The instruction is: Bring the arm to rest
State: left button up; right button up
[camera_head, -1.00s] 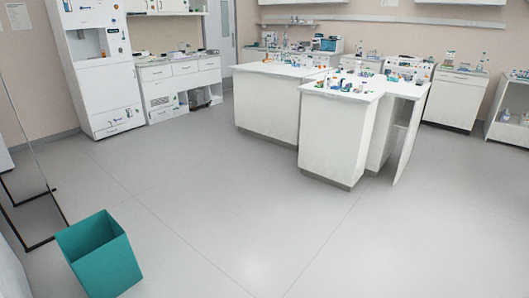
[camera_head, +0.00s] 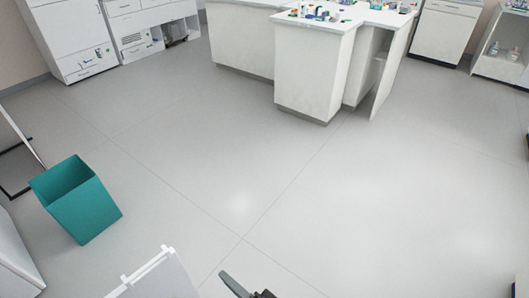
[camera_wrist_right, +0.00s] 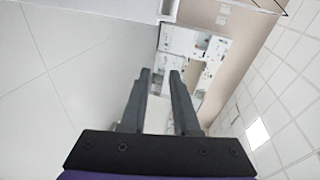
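My right gripper (camera_head: 240,287) shows at the bottom edge of the head view, with a dark grey finger pointing up and left. In the right wrist view, its two dark fingers (camera_wrist_right: 160,88) are apart with a gap between them, and nothing is held. The wrist view looks out over the floor, walls and ceiling of the room on a tilt. My left gripper is in neither view.
A teal bin (camera_head: 85,208) stands on the floor at the left. A white lab island (camera_head: 312,72) stands ahead, with an open door on its right. A white panel (camera_head: 160,280) shows at the bottom. The middle floor (camera_head: 270,180) is clear.

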pick_arm(q)
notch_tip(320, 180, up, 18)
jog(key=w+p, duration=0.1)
jog(key=p, duration=1.3)
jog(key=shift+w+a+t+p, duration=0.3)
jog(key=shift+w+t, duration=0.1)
pick_arm(e)
jog(key=s+d+r+n+g+h, duration=0.2)
jog(key=d+r+h, duration=0.3)
jog(key=d, duration=0.7)
jog(key=s+d+r+n+g+h, duration=0.2)
jog(key=d+r+n+h, duration=0.3)
jog(key=d+r, duration=0.4)
jog(key=d+g+h, duration=0.1)
jog(key=d, duration=0.3)
jog(key=shift+r+n, duration=0.25)
jog(key=shift+n, duration=0.05)
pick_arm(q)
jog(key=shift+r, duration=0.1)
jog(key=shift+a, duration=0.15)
pick_arm(e)
jog(key=shift+a, duration=0.15)
